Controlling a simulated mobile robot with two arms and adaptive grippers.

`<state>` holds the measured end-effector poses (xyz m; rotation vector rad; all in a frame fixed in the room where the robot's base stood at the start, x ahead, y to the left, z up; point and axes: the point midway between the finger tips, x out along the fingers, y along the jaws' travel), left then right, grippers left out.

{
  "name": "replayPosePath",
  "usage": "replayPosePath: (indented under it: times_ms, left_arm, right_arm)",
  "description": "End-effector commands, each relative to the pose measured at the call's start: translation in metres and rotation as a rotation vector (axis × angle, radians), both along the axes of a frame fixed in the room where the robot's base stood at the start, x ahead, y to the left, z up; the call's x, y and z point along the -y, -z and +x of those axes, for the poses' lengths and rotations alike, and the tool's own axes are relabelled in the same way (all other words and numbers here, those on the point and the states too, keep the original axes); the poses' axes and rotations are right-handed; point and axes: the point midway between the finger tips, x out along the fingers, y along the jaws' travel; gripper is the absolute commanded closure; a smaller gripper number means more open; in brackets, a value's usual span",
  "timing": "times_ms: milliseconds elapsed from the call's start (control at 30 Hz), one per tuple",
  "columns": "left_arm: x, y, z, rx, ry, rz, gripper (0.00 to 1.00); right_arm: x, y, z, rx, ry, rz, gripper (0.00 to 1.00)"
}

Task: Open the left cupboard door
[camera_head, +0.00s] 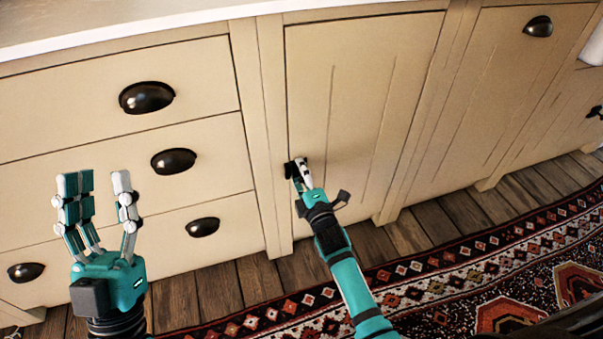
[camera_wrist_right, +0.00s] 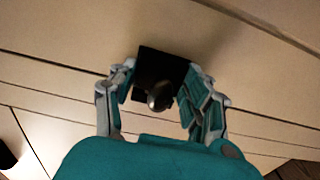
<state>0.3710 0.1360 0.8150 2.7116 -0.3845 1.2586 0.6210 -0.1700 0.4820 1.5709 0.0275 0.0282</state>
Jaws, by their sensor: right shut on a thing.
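The left cupboard door (camera_head: 365,100) is a cream panel just right of the drawers in the head view, and it looks flush with its frame. Its small dark handle (camera_head: 289,170) is at the door's left edge, partly hidden by my fingers. My right gripper (camera_head: 300,172) is shut on this handle. In the right wrist view the black handle (camera_wrist_right: 160,66) sits between the fingertips of the right gripper (camera_wrist_right: 160,95). My left gripper (camera_head: 98,188) is open and empty, fingers up, in front of the drawers.
Drawers (camera_head: 60,105) with dark cup pulls fill the left side. Another cupboard door (camera_head: 490,80) with a dark cup pull (camera_head: 538,27) is to the right. A pale worktop (camera_head: 110,20) runs above. A patterned rug (camera_head: 440,285) lies on the wooden floor (camera_head: 215,290).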

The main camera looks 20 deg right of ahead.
Motion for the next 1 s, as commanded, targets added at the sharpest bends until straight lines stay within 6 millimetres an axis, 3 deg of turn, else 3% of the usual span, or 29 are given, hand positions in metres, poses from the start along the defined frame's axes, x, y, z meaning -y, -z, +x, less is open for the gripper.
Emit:
replayPosePath:
  times_ms: [33, 167, 400, 567, 767, 1000]
  left_arm:
    - [0.0, 0.0, 0.0, 0.0, 0.0, 0.0, 0.6]
    - [0.0, 0.0, 0.0, 0.0, 0.0, 0.0, 0.6]
    - [0.0, 0.0, 0.002, -0.011, 0.0, 0.003, 0.6]
    - [0.002, 0.014, 0.019, -0.136, -0.01, 0.04, 0.6]
    - [0.003, 0.053, 0.047, -0.418, -0.025, 0.122, 0.6]
    - [-0.005, 0.132, 0.059, -0.874, -0.05, 0.243, 0.6]
  right_arm:
    - [0.0, 0.0, 0.0, -0.001, 0.0, 0.0, 0.84]
    - [0.0, 0.0, 0.0, -0.001, 0.0, 0.0, 1.0]
    - [0.001, 0.0, -0.002, -0.002, -0.005, -0.002, 1.0]
    - [0.002, 0.0, -0.01, -0.004, -0.027, -0.004, 1.0]
    - [0.006, -0.002, -0.03, -0.007, -0.087, -0.007, 1.0]
    - [0.015, -0.002, -0.065, -0.008, -0.194, -0.008, 1.0]
